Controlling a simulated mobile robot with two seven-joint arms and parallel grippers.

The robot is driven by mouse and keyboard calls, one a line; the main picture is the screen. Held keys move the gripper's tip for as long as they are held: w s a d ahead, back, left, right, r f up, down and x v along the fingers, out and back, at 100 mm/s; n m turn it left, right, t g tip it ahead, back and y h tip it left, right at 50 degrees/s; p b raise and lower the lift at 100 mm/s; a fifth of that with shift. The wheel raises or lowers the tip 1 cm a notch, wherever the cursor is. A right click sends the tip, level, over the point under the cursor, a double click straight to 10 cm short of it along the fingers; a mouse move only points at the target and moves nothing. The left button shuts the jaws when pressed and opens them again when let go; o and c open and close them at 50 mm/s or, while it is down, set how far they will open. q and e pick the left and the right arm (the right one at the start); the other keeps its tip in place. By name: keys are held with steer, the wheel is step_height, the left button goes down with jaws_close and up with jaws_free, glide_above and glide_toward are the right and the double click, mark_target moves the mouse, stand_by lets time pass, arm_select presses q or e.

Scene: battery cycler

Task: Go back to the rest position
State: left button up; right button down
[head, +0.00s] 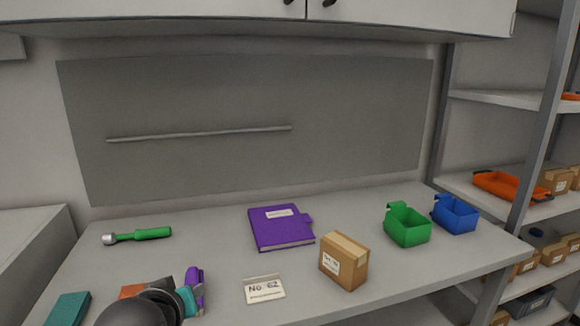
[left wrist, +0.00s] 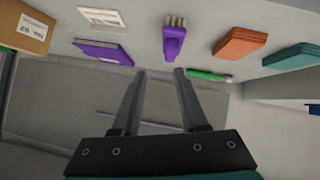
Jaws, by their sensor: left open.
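My left gripper (left wrist: 160,73) shows in the left wrist view with its two dark fingers apart and nothing between them. A purple brush (left wrist: 174,40) appears just past the fingertips, apart from them. In the head view my left arm comes in at the bottom left, and its dark rounded link hides part of the table. The fingers cannot be made out there. The purple brush (head: 196,284) shows beside that arm. My right gripper is in neither view.
On the table (head: 215,270) lie a green-handled tool (head: 145,235), a purple binder (head: 281,228), a No 62 card (head: 264,290), a cardboard box (head: 344,262), green (head: 407,225) and blue bins (head: 456,215), a teal block (head: 68,309) and a partly hidden orange one (head: 132,291). Shelves stand right.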

arm_select(q)
steer(key=s+d+f+m+g+h, duration=0.1)
steer(key=s+f+m+g, duration=0.25)
steer(key=s+f, duration=0.7)
steer(key=s+d+f+m+g+h, duration=0.1)
steer(key=s+f+m+g, duration=0.25)
steer(key=s+f, duration=0.65)
steer(key=s+f+g, duration=0.1)
steer(key=s+f, duration=0.2)
steer(key=f, duration=0.7)
steer(key=s+f, duration=0.2)
steer(key=f, duration=0.7)
steer(key=s+a+f+g, duration=0.1)
steer(key=s+a+f, duration=0.2)
steer(key=s+f, duration=1.1)
steer(key=shift+s+f+g+y, duration=0.3)
steer(key=shift+s+g, duration=0.1)
steer(key=shift+s, duration=0.7)
